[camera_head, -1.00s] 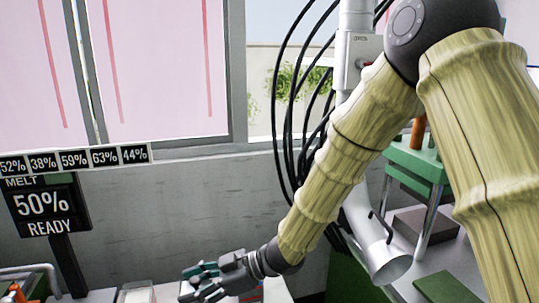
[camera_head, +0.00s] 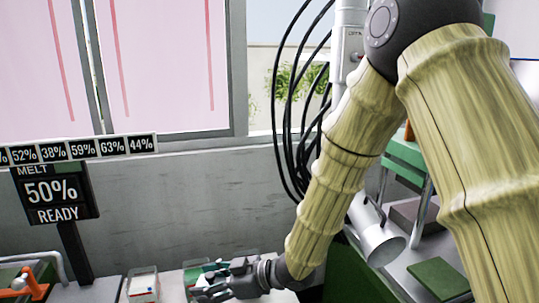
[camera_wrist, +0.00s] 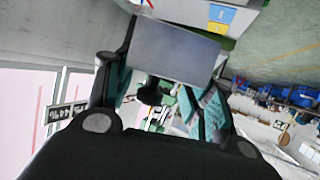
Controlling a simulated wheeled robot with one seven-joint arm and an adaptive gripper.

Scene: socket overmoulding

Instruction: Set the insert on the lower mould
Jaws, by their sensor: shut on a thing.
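My gripper (camera_head: 207,280) is at the bottom of the head view, low over a light work surface, with teal fingertips pointing left. In the wrist view my gripper (camera_wrist: 160,95) has its fingers on either side of a small dark piece (camera_wrist: 153,92). This is probably the insert, but its shape is hard to make out and the head view does not show it clearly. I cannot pick out the lower mould for certain in either view.
A green fixture with an orange handle (camera_head: 32,281) stands at the lower left. A clear-sided container (camera_head: 142,284) is left of my gripper. A "50% READY" sign (camera_head: 53,192) stands behind. A green pad (camera_head: 440,278) and a green stand (camera_head: 405,160) are at right.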

